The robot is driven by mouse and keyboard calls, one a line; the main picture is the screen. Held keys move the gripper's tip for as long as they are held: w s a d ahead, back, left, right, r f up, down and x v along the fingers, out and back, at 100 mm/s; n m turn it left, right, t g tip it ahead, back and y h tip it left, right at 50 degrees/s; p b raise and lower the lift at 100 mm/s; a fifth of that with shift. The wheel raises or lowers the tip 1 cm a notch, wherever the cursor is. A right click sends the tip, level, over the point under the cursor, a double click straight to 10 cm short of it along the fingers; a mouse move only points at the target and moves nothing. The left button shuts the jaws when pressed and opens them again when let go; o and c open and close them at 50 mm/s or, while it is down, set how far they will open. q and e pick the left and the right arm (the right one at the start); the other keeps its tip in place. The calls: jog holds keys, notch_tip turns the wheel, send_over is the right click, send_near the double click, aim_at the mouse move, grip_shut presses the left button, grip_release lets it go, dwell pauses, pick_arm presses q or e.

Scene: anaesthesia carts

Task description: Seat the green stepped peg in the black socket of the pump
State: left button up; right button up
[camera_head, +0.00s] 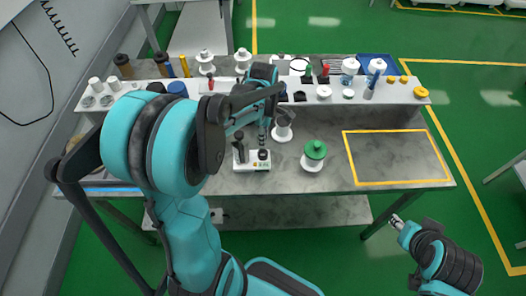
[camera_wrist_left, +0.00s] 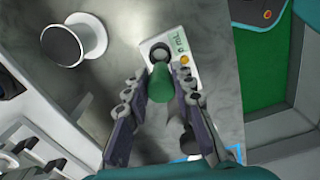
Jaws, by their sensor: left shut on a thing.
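The pump (camera_head: 252,166) is a small white box on the grey bench in the head view, partly below my left gripper. Its black round socket (camera_wrist_left: 160,52) and an orange button show in the left wrist view. My left gripper (camera_wrist_left: 160,92) is shut on the green stepped peg (camera_wrist_left: 161,84), which points toward the socket. From this angle the peg's tip lies just by the socket's near rim; I cannot tell whether they touch. In the head view the arm hides most of the left gripper and peg. My right arm (camera_head: 440,262) is at the lower right, off the bench; its jaws are unclear.
A white spool-shaped piece (camera_wrist_left: 78,40) stands beside the pump. A white container with a green top (camera_head: 315,151) stands to the pump's right. A raised shelf with bottles and small parts runs along the back. The yellow-outlined area (camera_head: 395,157) on the right is empty.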

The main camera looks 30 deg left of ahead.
pick_arm(q)
notch_tip(320, 180, down, 2)
jog(key=shift+f, duration=0.2)
notch_tip(320, 180, down, 4)
jog(key=shift+r+b, duration=0.15)
jog(key=shift+b, duration=0.8)
grip_shut()
jog(key=o, duration=0.9)
grip_release()
jog(key=shift+o, duration=0.2)
jog(key=shift+r, duration=0.15)
notch_tip(320, 180, up, 11)
jog(key=p, duration=0.4)
jog(key=shift+r, duration=0.45)
jog(key=shift+o, duration=0.5)
